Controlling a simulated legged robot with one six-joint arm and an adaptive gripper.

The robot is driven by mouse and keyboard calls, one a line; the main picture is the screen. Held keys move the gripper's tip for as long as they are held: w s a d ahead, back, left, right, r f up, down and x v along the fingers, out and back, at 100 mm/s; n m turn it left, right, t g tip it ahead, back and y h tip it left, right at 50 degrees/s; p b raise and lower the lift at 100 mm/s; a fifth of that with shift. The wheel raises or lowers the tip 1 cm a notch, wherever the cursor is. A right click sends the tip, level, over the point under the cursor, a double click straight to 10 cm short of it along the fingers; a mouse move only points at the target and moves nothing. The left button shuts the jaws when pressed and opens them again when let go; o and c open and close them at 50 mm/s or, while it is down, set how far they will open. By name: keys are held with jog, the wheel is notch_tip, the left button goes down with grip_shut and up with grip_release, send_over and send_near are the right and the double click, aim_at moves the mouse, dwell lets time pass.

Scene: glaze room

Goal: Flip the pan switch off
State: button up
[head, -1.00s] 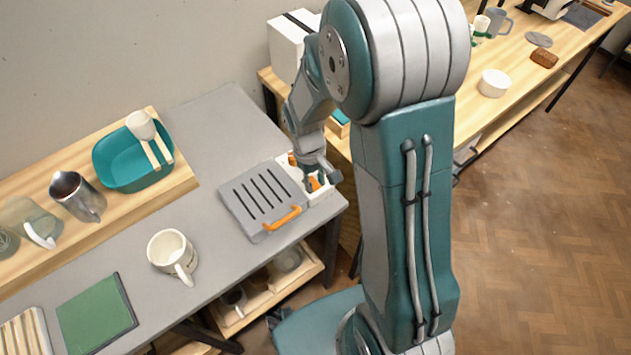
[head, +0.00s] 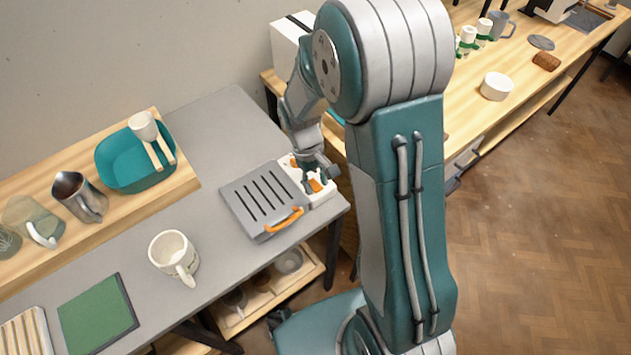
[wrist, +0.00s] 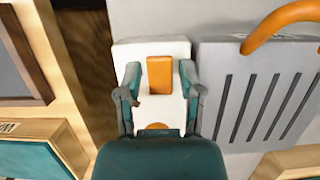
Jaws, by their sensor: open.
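The switch is an orange rocker (wrist: 160,75) on a white panel (wrist: 153,48) beside a grey slotted plate (head: 250,192) with an orange handle (head: 284,220). In the head view the orange rocker (head: 315,186) is partly hidden by my gripper (head: 320,178). In the wrist view my gripper (wrist: 160,72) is open, with one finger on each side of the rocker and gaps between. Which way the rocker is tipped I cannot tell. A round orange part (wrist: 156,127) shows on the same panel, partly covered by my gripper.
A cream mug (head: 168,252) and a green book (head: 97,313) stand left on the grey table (head: 225,120). A wooden shelf holds a teal basin (head: 120,165) and a metal pitcher (head: 75,194). A wooden bench (head: 480,115) is at right.

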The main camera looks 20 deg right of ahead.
jog(key=v, duration=1.1)
jog(key=shift+w+r, duration=0.2)
jog(key=shift+r, duration=0.1)
jog(key=shift+a, duration=0.15)
jog(key=s+r+m+t, duration=0.1)
jog(key=s+r+t, duration=0.3)
jog(key=s+r, duration=0.2)
jog(key=s+d+r+m+t+y, duration=0.1)
jog(key=s+r+t, duration=0.3)
jog(key=s, duration=0.7)
jog(key=shift+s+r+m+t, duration=0.35)
jog(key=shift+r+m, duration=0.45)
jog(key=shift+r, duration=0.5)
jog(key=shift+d, duration=0.1)
